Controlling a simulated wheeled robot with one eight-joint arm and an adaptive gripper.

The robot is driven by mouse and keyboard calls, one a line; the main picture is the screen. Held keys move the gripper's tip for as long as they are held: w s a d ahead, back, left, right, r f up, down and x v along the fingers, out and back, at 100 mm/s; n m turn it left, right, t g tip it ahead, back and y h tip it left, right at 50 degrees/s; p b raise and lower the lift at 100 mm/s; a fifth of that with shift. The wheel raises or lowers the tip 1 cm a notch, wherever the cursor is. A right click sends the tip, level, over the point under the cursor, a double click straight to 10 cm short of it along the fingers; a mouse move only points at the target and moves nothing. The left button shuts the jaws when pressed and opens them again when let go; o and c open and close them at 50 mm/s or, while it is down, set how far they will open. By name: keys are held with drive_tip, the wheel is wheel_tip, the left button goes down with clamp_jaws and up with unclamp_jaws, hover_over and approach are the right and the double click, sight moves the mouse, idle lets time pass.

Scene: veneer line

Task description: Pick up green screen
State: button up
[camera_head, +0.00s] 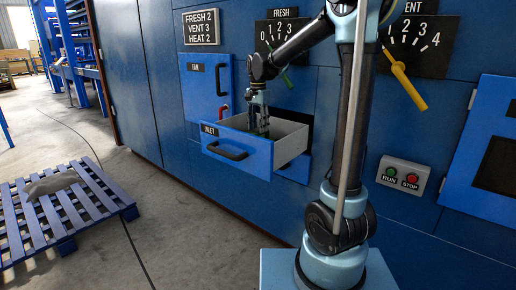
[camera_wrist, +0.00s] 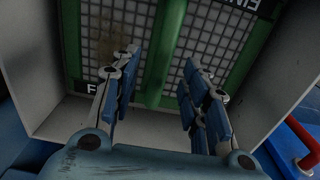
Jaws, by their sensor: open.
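The green screen (camera_wrist: 166,35) lies in the pulled-out drawer marked INLET (camera_head: 236,152). In the wrist view it has a green frame, a green middle bar and grey mesh on both sides, with a brownish stain on the left mesh. White-on-dark lettering shows partly near its edges. My gripper (camera_wrist: 160,62) is open, with one finger on each side of the green middle bar and gaps between. In the head view my gripper (camera_head: 259,122) points down into the drawer, and little of the screen shows. Whether the fingers touch the mesh cannot be told.
The drawer's pale walls (camera_wrist: 45,60) surround my gripper closely. A red handle (camera_wrist: 309,140) is at right in the wrist view. The FAN door (camera_head: 205,88) stands left of the drawer. A RUN/STOP box (camera_head: 403,176) is at right. A blue pallet (camera_head: 70,210) holds a grey sack (camera_head: 52,183).

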sight(257, 134)
drive_tip(key=shift+a+f, duration=0.1)
drive_tip(key=shift+f, duration=2.25)
drive_tip(key=shift+c, duration=0.2)
clamp_jaws()
